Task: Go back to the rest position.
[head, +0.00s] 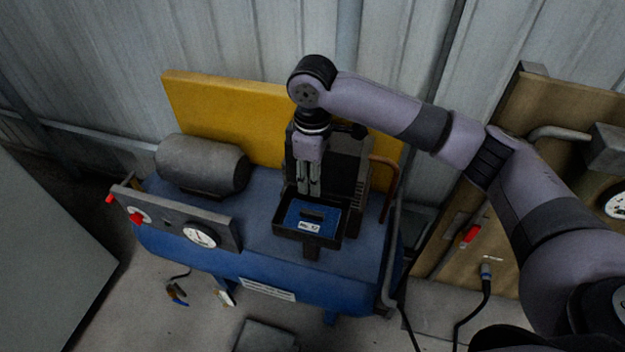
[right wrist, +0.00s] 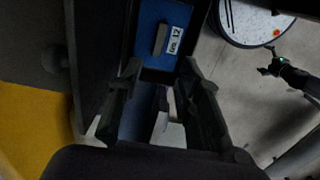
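My right gripper (head: 309,190) points straight down above a blue drawer-like block (head: 325,222) with a dark handle and a white label. The block sits in a black holder (head: 283,228) on top of a blue tank. In the right wrist view my right gripper (right wrist: 160,68) has its two fingers apart with nothing gripped between them. The blue block (right wrist: 150,20), its handle and its label show just beyond the fingertips. My left gripper is not in the head view. A small dark claw-like part (right wrist: 273,67) at the right of the wrist view may be it; its state is unclear.
The blue tank (head: 265,205) carries a grey motor (head: 203,165), a gauge panel (head: 185,222) and a yellow board (head: 230,112) behind. A black bracket (head: 350,170) stands close beside the gripper. A copper pipe (head: 390,180) and wooden panel (head: 540,110) are to the right.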

